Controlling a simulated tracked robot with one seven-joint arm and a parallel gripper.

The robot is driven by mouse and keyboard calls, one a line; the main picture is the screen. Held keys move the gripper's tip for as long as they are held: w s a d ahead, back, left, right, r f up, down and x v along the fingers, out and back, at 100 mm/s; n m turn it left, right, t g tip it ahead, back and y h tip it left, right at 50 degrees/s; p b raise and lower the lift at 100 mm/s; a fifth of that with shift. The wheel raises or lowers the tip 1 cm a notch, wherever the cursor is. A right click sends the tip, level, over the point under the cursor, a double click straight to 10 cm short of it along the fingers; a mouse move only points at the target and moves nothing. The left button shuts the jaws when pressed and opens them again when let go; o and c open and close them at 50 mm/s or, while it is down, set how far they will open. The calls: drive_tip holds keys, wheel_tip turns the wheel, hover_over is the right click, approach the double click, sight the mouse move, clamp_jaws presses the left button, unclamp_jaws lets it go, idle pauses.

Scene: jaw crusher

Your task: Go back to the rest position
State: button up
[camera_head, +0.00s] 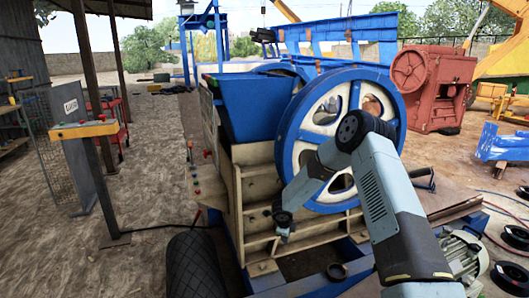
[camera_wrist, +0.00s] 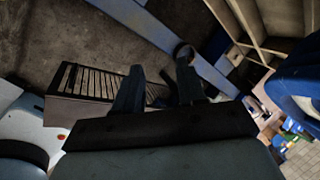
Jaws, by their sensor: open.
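My gripper (camera_head: 284,230) hangs at the end of my bent arm, in front of the cream ribbed side of the jaw crusher (camera_head: 240,190). In the wrist view, its two dark fingers (camera_wrist: 158,78) stand apart with nothing held between them. A small black ring (camera_wrist: 183,52) shows just beyond the right fingertip. The crusher's big blue and white flywheel (camera_head: 300,125) is partly hidden behind my forearm. Whether the gripper touches the crusher, I cannot tell.
A black tyre (camera_head: 193,268) stands at the crusher's lower left. A finned motor (camera_head: 462,255) sits at the lower right, close to my arm. A yellow-topped control post (camera_head: 85,129) stands at left. Open dirt ground (camera_head: 155,150) lies between post and crusher. A red machine (camera_head: 430,85) stands behind.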

wheel_tip(320, 180, up, 24)
drive_tip(key=w+n+t+y, duration=0.1)
drive_tip(key=n+t+y, duration=0.25)
drive_tip(key=n, duration=0.35)
drive_tip(key=s+r+n+y, duration=0.2)
drive_tip(key=s+r+n, duration=0.6)
drive_tip(key=r, duration=0.9)
drive_tip(key=s+d+r+n, duration=0.2)
drive_tip(key=s+r, duration=0.2)
drive_tip(key=s, duration=0.5)
drive_tip(key=s+d+r+n, duration=0.15)
drive_tip(key=s+r, duration=0.25)
drive_tip(key=s, duration=0.6)
drive_tip(key=s+d+n+g+h, duration=0.1)
drive_tip(key=s+d, duration=0.4)
drive_tip(key=s, duration=0.6)
drive_tip(key=s+d+n+g+h, duration=0.1)
drive_tip(key=s+d, duration=0.4)
drive_tip(key=s, duration=0.6)
drive_tip(key=shift+s+d+r+n+h, duration=0.15)
drive_tip(key=shift+s+r+n+h, duration=0.2)
drive_tip(key=shift+n+h, duration=0.5)
drive_tip(key=shift+f, duration=0.1)
